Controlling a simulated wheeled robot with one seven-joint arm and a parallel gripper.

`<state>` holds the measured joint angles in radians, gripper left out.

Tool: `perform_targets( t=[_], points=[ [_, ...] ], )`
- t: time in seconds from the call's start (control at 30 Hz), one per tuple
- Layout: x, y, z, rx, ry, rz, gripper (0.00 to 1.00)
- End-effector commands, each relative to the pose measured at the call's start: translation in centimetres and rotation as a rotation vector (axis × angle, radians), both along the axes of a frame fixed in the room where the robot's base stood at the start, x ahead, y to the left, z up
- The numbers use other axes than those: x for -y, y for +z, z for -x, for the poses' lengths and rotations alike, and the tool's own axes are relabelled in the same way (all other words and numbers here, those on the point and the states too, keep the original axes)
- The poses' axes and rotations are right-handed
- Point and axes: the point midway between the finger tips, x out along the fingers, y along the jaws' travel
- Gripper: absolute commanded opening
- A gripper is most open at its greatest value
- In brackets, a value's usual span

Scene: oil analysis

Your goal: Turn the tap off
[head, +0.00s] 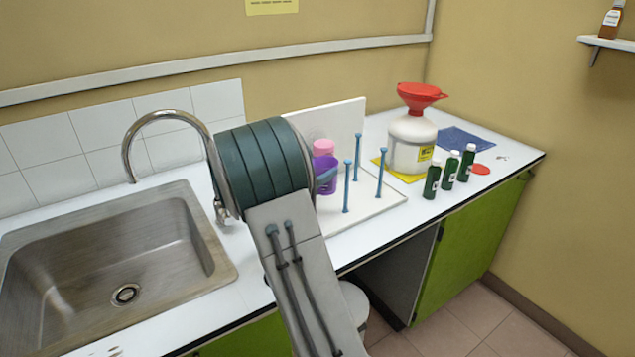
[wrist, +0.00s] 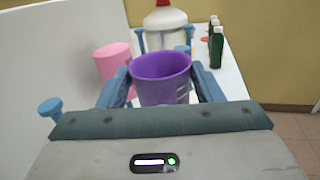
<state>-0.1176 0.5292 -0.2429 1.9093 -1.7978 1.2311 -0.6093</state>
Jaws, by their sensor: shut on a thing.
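The chrome tap (head: 165,115) has a tall curved spout over the sink at the left of the head view. Its lower body is partly hidden behind my arm, and I cannot make out its handle clearly. No running water is visible from the spout. My gripper (wrist: 160,88) is away from the tap, to its right. It is shut on a purple cup (wrist: 160,66), with one blue finger on each side. The cup is upright and also shows in the head view (head: 325,163), partly hidden by my wrist.
The steel sink (head: 200,235) is at left. A white drying rack (head: 375,208) with blue pegs stands near the cup, with a pink cup (wrist: 112,63) beside it. A white jug (head: 410,143) with a red funnel (head: 420,94) and green bottles (head: 450,168) stand farther right.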

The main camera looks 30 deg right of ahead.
Motion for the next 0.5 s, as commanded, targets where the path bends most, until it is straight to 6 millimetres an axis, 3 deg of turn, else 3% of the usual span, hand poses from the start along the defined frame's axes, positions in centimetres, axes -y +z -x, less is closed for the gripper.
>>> perform_targets(
  t=[0.23,0.5],
  points=[
    [0.0,2.8,0.0,0.004,0.001,-0.001,0.33],
    [-0.5,2.6,3.1,0.001,0.000,0.000,0.33]
  ],
)
